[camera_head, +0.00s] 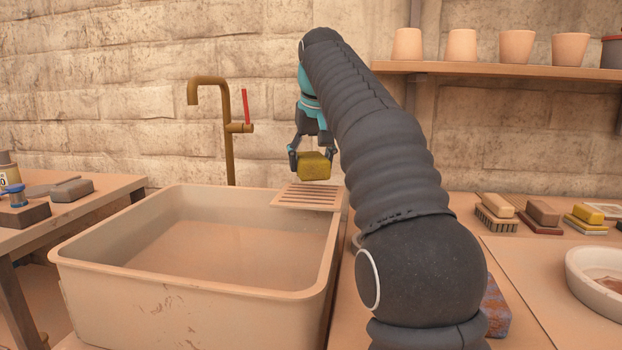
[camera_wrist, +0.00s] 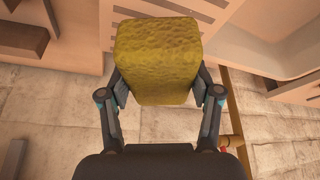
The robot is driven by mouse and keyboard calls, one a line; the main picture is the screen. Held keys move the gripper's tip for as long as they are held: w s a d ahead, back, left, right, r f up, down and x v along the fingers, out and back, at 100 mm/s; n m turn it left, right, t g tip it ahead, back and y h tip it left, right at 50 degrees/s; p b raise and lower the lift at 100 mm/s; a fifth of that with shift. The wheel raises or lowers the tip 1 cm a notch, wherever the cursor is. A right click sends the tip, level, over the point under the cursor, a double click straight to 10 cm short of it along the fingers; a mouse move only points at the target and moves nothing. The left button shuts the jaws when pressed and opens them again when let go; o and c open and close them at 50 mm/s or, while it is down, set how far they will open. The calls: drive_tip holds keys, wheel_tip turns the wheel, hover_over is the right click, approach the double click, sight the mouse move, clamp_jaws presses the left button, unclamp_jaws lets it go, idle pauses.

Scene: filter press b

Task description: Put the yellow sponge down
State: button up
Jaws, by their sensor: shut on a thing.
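The yellow sponge (camera_head: 314,166) is a small block held in the air by my gripper (camera_head: 311,157). In the head view it hangs above the slatted rack (camera_head: 300,197) at the back right corner of the sink. The wrist view shows the sponge (camera_wrist: 157,62) gripped between the two fingers of my gripper (camera_wrist: 157,92), one on each side. Part of the slatted rack (camera_wrist: 189,9) shows behind the sponge in the wrist view; the sponge hides the rest. My arm covers the area to the right of the rack in the head view.
The large sink (camera_head: 190,285) stands below, with a brass tap (camera_head: 230,125) and its red handle (camera_head: 246,105) behind it. A shelf (camera_head: 480,69) with pots is at upper right. Brushes and blocks (camera_head: 541,213) lie on the right counter, near a white bowl (camera_head: 598,275).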

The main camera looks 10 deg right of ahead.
sight(311, 175)
drive_tip(key=shift+f+b, duration=0.7)
drive_tip(key=shift+f, duration=1.3)
drive_tip(key=shift+f, duration=0.15)
drive_tip(key=o, duration=1)
drive_tip(key=shift+s+r, duration=0.1)
drive_tip(key=shift+r, duration=0.35)
drive_tip(key=p+v, duration=0.1)
drive_tip(key=v, duration=0.9)
drive_tip(key=shift+r, duration=0.25)
drive_tip(key=shift+s+r, duration=0.3)
drive_tip(key=shift+r, duration=0.1)
